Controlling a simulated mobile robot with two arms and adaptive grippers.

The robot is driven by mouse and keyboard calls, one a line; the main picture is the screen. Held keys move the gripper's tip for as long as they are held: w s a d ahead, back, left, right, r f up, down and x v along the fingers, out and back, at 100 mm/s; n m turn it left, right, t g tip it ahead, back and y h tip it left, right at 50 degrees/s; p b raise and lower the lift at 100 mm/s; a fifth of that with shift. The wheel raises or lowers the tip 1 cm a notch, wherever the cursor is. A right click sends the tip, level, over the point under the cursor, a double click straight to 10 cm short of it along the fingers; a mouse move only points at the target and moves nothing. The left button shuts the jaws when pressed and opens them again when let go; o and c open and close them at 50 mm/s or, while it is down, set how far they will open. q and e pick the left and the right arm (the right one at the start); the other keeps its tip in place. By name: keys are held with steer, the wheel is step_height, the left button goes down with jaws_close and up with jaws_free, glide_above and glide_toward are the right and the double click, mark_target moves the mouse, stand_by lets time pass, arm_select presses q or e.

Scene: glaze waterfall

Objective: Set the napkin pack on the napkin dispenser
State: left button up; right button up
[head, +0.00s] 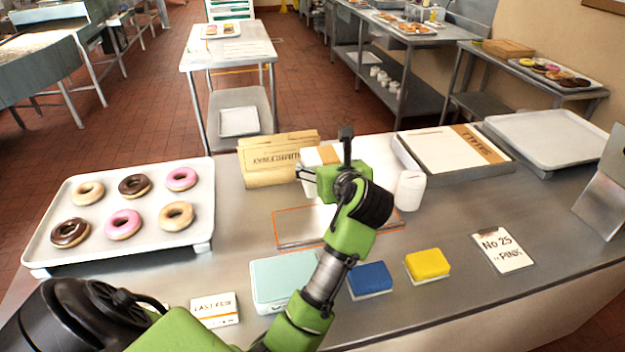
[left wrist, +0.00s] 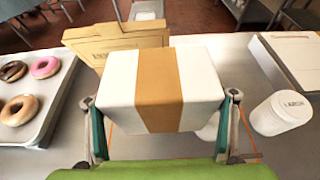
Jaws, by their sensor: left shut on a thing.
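The napkin pack (head: 312,157) is a white block with a brown band. My left gripper (head: 325,165) is shut on it above the middle of the steel counter, and the arm hides part of it. In the left wrist view the pack (left wrist: 205,85) sits between the two fingers. Below it on the counter is a flat orange-edged rectangle (head: 292,228), partly hidden by my arm. I cannot tell for sure whether this is the napkin dispenser. My right gripper is not in view.
A donut tray (head: 205,225) stands left, a brown folder (head: 265,165) behind the pack. A white cup (head: 410,190) and a pizza-type box (head: 440,150) are right. A teal box (head: 275,280), blue sponge (head: 370,278) and yellow sponge (head: 427,264) lie in front.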

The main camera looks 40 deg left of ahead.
arm_select(q)
steer(key=w+a+f, duration=0.1)
steer(key=a+f, duration=0.1)
steer(key=a, duration=0.1)
steer(key=w+a+f, duration=0.2)
steer(key=a+f, duration=0.1)
steer(key=w+a+f+p, duration=0.1)
steer(key=a+f, duration=0.2)
steer(key=shift+w+a+f, duration=0.1)
steer(key=shift+w+a, duration=0.25)
steer(key=shift+a, duration=0.05)
step_height(320, 180, down, 2)
steer(key=shift+a+f+p, duration=0.1)
steer(key=shift+f+p, duration=0.1)
steer(key=shift+p, duration=0.15)
steer(key=shift+f, duration=0.5)
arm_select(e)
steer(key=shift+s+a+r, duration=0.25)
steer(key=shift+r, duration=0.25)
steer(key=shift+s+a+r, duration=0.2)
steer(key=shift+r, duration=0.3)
arm_select(q)
steer(key=shift+f, duration=0.2)
steer(key=o, duration=1.2)
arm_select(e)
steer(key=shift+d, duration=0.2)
